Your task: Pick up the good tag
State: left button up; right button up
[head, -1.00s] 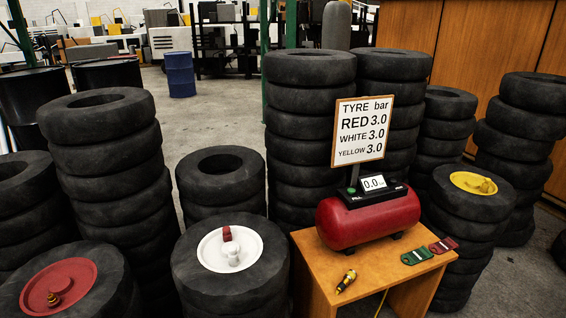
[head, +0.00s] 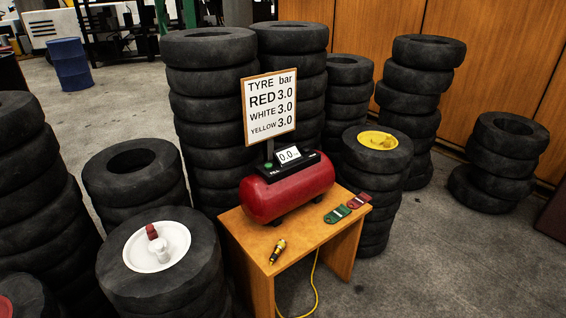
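A green tag (head: 337,214) and a dark red tag (head: 359,200) lie side by side on the right part of a small wooden table (head: 245,236). Which one is the good tag I cannot read at this size; the markings are too small. Neither of my grippers shows in the head view.
A red air tank (head: 287,195) with a display reading 0.0 and a pressure sign (head: 269,104) stands on the table. A yellow-black chuck (head: 278,250) lies at the front, and a yellow hose hangs below. Tyre stacks with a white hub (head: 140,250) and yellow hub (head: 367,139) flank it.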

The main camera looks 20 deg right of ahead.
aim_at(338, 213)
jog(key=z, duration=0.8)
